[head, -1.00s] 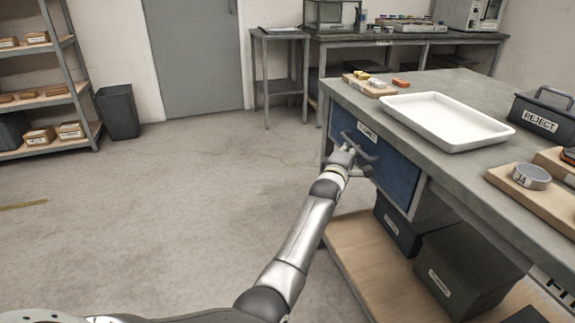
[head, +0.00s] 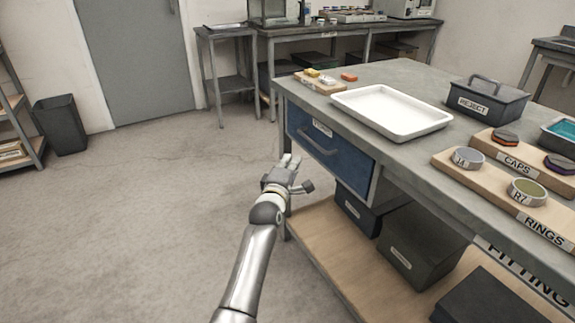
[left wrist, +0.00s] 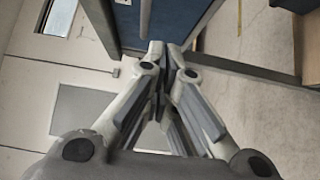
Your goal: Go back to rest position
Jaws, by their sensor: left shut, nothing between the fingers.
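My left gripper (head: 291,172) is in front of the workbench, low and to the left of the blue drawer (head: 345,165). It is clear of the drawer's grey handle (head: 318,146). In the left wrist view my left gripper (left wrist: 168,55) has its fingers together with nothing between them. The blue drawer front shows at the top of that view (left wrist: 128,22). The drawer looks closed under the bench top. My right gripper is not in view.
The workbench (head: 300,97) carries a white tray (head: 392,132), a REJECT box (head: 487,105) and boards with rings and caps. Dark bins (head: 408,250) stand on its lower shelf. A waste bin (head: 60,126) stands far left. Open floor (head: 130,220) lies to the left.

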